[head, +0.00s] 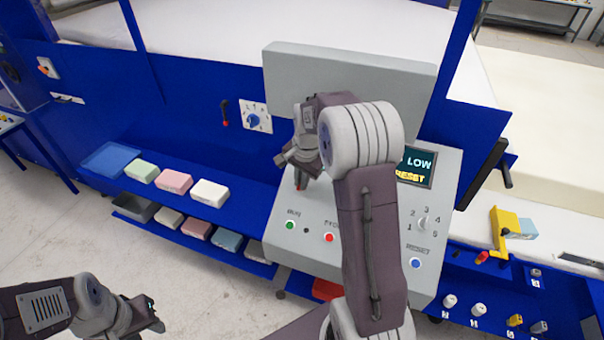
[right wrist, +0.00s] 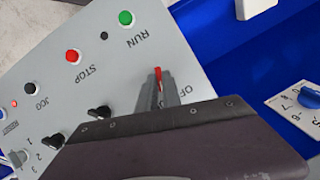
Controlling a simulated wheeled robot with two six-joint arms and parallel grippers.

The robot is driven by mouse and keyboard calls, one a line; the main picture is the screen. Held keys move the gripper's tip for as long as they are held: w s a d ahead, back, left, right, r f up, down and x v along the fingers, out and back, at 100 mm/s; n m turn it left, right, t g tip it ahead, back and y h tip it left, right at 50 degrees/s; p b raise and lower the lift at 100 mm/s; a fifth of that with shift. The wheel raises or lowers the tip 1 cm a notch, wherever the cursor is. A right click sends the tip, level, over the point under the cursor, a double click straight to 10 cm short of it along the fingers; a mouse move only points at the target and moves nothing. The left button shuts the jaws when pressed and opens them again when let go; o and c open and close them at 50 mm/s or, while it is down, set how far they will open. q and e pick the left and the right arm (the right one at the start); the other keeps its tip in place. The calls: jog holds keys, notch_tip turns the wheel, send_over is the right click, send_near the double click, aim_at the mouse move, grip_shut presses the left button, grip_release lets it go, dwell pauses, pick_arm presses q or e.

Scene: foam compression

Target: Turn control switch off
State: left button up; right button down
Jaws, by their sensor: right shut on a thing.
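The control switch is a small red-tipped lever (right wrist: 158,73) on the sloping grey control panel (head: 262,245). A partly covered label starting "OF" is beside it in the right wrist view. My right gripper (head: 299,182) points down at the upper left of the panel. Its fingers (right wrist: 157,88) are shut on the red lever, whose tip shows between them. The lever's base and exact position are hidden by the fingers. My left gripper (head: 152,316) hangs at the lower left of the head view, away from the panel; its jaw opening is unclear.
The panel carries a green RUN button (head: 290,225), a red STOP button (head: 329,238), a blue RESET button (head: 415,263) and a display (head: 415,168) reading LOW and RESET. A numbered dial (head: 424,224) is at right. Foam blocks (head: 174,181) lie on a blue shelf at left.

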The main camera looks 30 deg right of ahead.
jog(key=n+p, duration=0.1)
jog(key=n+g+p, duration=0.1)
jog(key=shift+s+a+f+n+h, duration=0.1)
jog(key=shift+a+n+h, duration=0.05)
jog(key=shift+n+h, duration=0.15)
jog(key=shift+a+f+n+g+h+p, duration=0.1)
jog(key=shift+n+g+h+p, duration=0.4)
jog(key=shift+n+p, duration=0.6)
jog(key=shift+a+f+n+g+h, duration=0.1)
jog(key=shift+n+g+h, duration=0.3)
jog(key=shift+n, duration=0.8)
jog(key=shift+a+f+n+h+p, duration=0.1)
jog(key=shift+n+h+p, duration=0.4)
jog(key=shift+n, duration=0.9)
jog(key=shift+g, duration=0.3)
jog(key=c, duration=1.5)
grip_release()
jog(key=shift+w+a, duration=0.15)
jog(key=shift+w, duration=0.15)
jog(key=shift+d+r, duration=0.2)
